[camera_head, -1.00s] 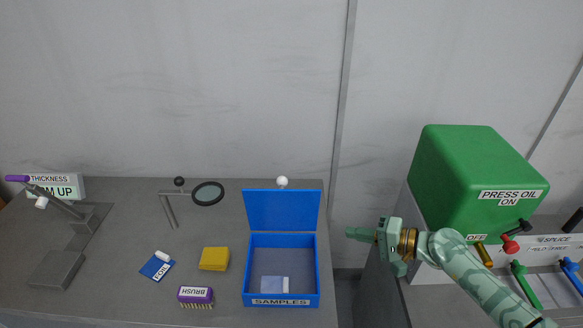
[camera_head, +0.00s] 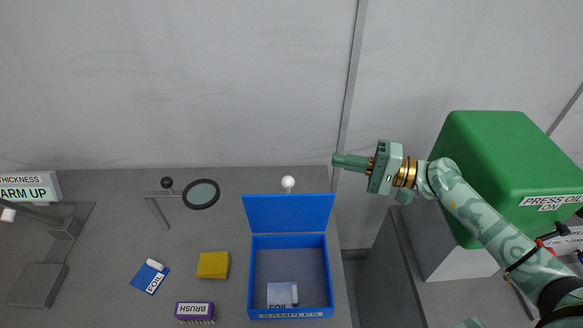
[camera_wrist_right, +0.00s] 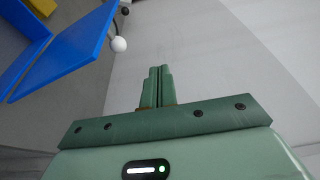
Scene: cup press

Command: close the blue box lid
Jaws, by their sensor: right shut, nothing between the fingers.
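The blue box (camera_head: 327,285), labelled SAMPLES, stands on the grey table with its front toward me. Its blue lid (camera_head: 289,213) is open and stands up at the back edge. In the right wrist view the shut fingers (camera_wrist_right: 158,84) point toward the wall, and the lid (camera_wrist_right: 65,52) shows at the upper left. My left gripper is not in view.
A white ball on a stem (camera_head: 288,182) stands just behind the lid. A green press (camera_head: 505,170) stands at the right.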

